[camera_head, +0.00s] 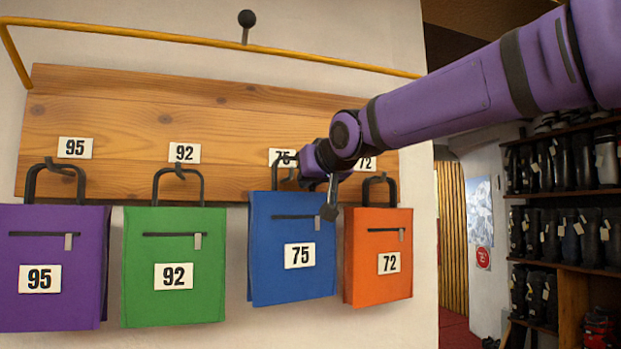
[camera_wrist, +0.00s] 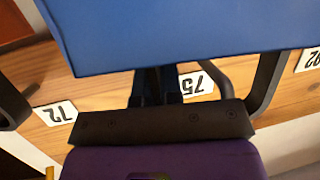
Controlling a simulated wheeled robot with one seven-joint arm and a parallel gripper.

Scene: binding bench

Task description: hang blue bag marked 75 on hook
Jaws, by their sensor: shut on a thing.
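The blue bag (camera_head: 272,262) marked 75 hangs upright in front of the wooden board, below the board's 75 label (camera_head: 281,157), and sits a little higher than its neighbours. My gripper (camera_head: 302,168) is shut on its dark handle (camera_head: 284,163) at the top right. In the wrist view the blue bag (camera_wrist: 190,30) fills the top, and the handle (camera_wrist: 266,82) runs down beside the dark fingers (camera_wrist: 157,86). The 75 label also shows there (camera_wrist: 196,84). The 75 hook is hidden, and I cannot tell whether the handle is on it.
The orange bag 72 (camera_head: 370,262) hangs close on the right, the green bag 92 (camera_head: 150,255) and purple bag 95 (camera_head: 50,235) on the left. A yellow rail (camera_head: 200,36) runs above the wooden board (camera_head: 130,110). Boot shelves (camera_head: 560,190) stand at far right.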

